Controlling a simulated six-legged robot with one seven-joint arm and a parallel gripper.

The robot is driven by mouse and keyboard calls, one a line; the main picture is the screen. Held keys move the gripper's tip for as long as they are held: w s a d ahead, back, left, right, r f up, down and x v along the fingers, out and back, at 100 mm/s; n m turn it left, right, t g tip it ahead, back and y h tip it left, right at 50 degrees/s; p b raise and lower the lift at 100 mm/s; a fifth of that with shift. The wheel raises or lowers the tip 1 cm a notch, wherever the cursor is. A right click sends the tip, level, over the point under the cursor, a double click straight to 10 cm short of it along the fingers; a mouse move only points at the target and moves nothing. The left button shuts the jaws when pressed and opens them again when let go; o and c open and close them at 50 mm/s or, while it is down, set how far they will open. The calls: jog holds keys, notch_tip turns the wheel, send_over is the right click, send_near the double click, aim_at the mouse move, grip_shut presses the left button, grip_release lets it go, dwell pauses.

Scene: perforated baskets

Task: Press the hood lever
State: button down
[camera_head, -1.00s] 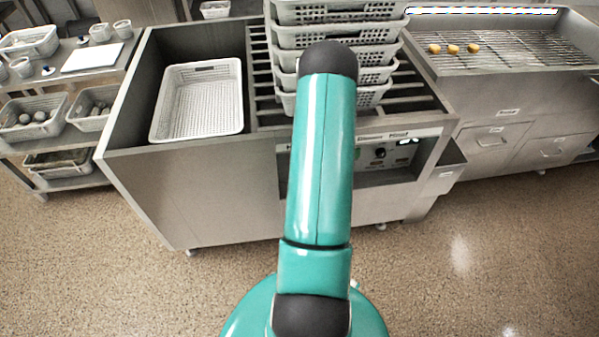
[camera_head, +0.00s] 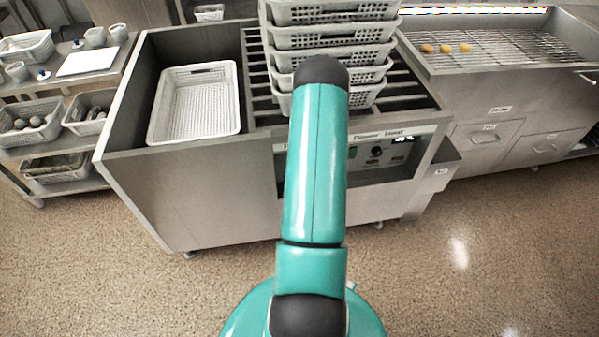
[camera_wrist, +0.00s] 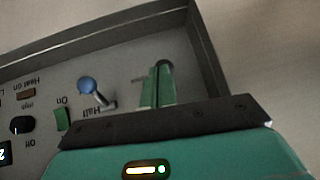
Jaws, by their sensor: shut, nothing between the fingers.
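A lever with a blue ball knob (camera_wrist: 88,86) stands out from the grey control panel (camera_wrist: 130,72) in the wrist view. My gripper (camera_wrist: 163,68) is shut and empty, with its green fingers pointing at the panel to the right of the lever. A gap shows between the fingers and the blue knob. I cannot tell whether the fingertips touch the panel. In the head view my teal arm covers part of the control panel (camera_head: 376,152) on the counter front, and the lever and gripper are hidden there.
A green switch (camera_wrist: 62,118) and a black knob (camera_wrist: 21,125) are left of the lever. A raised metal edge (camera_wrist: 208,48) bounds the panel on the right. Above, stacked perforated baskets (camera_head: 330,35) and a single basket (camera_head: 196,105) stand on the counter. The floor in front is clear.

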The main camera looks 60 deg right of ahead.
jog(key=shift+r, duration=0.75)
jog(key=shift+a, duration=0.1)
